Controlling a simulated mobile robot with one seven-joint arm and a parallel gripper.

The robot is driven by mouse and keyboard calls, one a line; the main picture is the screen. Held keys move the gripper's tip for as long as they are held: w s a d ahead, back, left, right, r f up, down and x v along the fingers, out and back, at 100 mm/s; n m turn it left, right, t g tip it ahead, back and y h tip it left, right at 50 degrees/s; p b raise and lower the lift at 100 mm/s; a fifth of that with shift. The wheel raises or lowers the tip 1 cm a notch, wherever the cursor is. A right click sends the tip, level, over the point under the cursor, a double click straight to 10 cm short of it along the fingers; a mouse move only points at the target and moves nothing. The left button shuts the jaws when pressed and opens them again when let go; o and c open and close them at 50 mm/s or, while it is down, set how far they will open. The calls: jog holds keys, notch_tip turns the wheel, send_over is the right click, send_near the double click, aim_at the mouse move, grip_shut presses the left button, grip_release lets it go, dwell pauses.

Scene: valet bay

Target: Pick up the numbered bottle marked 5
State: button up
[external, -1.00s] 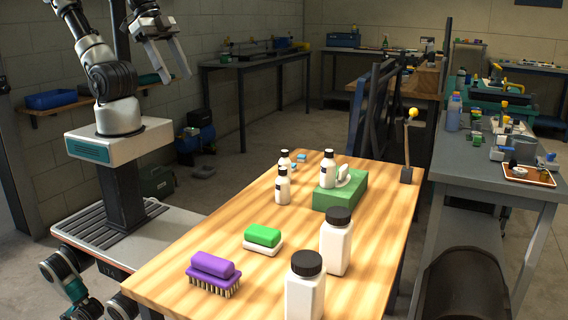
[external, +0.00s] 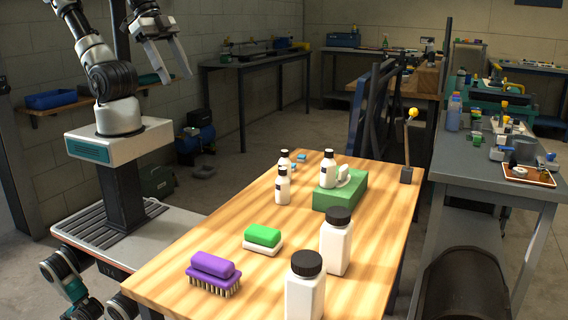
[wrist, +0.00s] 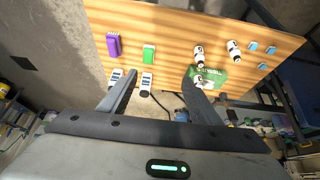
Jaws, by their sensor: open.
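Three small white bottles with black caps show in the external view: one at the table's far left (external: 284,160), one in front of it (external: 282,186), and one at the green box (external: 328,172). Two larger white bottles stand nearer, one by the right edge (external: 336,248) and one at the front (external: 304,292). In the wrist view the small ones (wrist: 199,56) and (wrist: 233,48) lie right of centre. I cannot read a number 5 on any bottle. My gripper (external: 177,76) is open and empty, high above and left of the table; its fingers also show in the wrist view (wrist: 160,80).
The wooden table (external: 215,240) also carries a purple brush (external: 212,272), a green-and-white block (external: 262,238), a green box (external: 345,192) and small blue pieces (external: 302,157). A post with a yellow knob (external: 407,150) stands at the far right corner. The table's middle is mostly clear.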

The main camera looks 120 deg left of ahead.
jog(key=m+g+b, duration=0.1)
jog(key=g+b, duration=0.4)
jog(key=g, duration=0.1)
send_over(284, 168)
notch_tip(284, 168, down, 18)
notch_tip(284, 168, down, 12)
jog(key=shift+w+d+r+b, duration=0.1)
jog(key=shift+b, duration=1)
jog(key=shift+s+f+b, duration=0.15)
jog(key=shift+f+b, duration=0.15)
jog(key=shift+f, duration=1.25)
jog(key=shift+s+f+b, duration=0.1)
jog(key=shift+f+b, duration=0.2)
jog(key=shift+f, duration=1.2)
jog(key=shift+r, duration=0.1)
jog(key=c, duration=1.2)
